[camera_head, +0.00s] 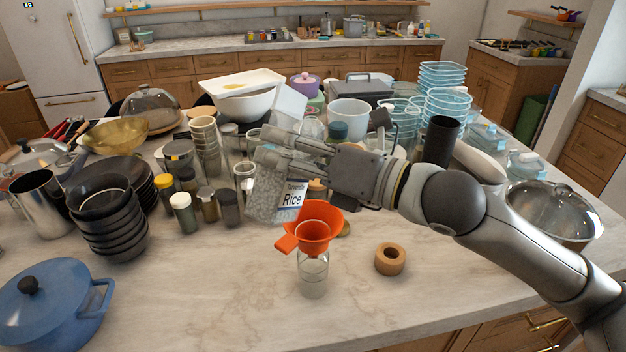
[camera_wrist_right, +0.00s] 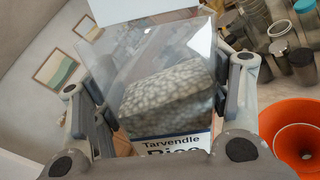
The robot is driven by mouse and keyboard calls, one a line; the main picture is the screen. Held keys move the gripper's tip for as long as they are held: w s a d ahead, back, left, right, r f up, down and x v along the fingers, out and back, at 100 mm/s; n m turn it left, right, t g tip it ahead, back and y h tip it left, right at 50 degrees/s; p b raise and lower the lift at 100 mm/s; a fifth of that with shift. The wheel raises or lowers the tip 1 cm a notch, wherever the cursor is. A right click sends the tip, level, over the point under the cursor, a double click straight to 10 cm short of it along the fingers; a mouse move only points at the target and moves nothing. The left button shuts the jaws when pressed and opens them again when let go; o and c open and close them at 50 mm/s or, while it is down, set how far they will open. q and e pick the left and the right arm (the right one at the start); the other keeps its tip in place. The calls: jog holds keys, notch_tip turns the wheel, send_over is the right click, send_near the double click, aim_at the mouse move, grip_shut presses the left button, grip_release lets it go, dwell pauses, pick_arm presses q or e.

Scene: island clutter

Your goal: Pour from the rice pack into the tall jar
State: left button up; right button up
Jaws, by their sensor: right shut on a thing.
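The rice pack (camera_head: 270,188) is a clear bag with grey-white grains and a white "Tarvendle Rice" label. My right gripper (camera_head: 278,147) is shut on it and holds it above the counter, just left of and above the orange funnel (camera_head: 314,232). In the right wrist view the pack (camera_wrist_right: 168,98) sits between both fingers, grains bunched near the label end. The funnel stands in the mouth of the clear tall jar (camera_head: 313,276), which is upright; its lower part looks pale grey. The funnel also shows in the right wrist view (camera_wrist_right: 296,130). My left gripper is out of view.
A wooden ring (camera_head: 390,259) lies right of the jar. Several small spice jars (camera_head: 184,213) stand left of the pack. Black bowls (camera_head: 110,222) and a blue pot (camera_head: 52,305) are further left. The front counter around the jar is mostly clear.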

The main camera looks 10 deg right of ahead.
dwell(0.4)
jog(key=shift+f+m, duration=0.15)
jog(key=shift+m, duration=0.55)
jog(key=shift+s, duration=0.1)
jog(key=shift+f, duration=0.1)
jog(key=shift+f+m+p, duration=0.3)
jog(key=shift+m+p, duration=0.1)
jog(key=shift+m, duration=0.6)
jog(key=shift+f+m, duration=0.4)
jog(key=shift+m, duration=0.3)
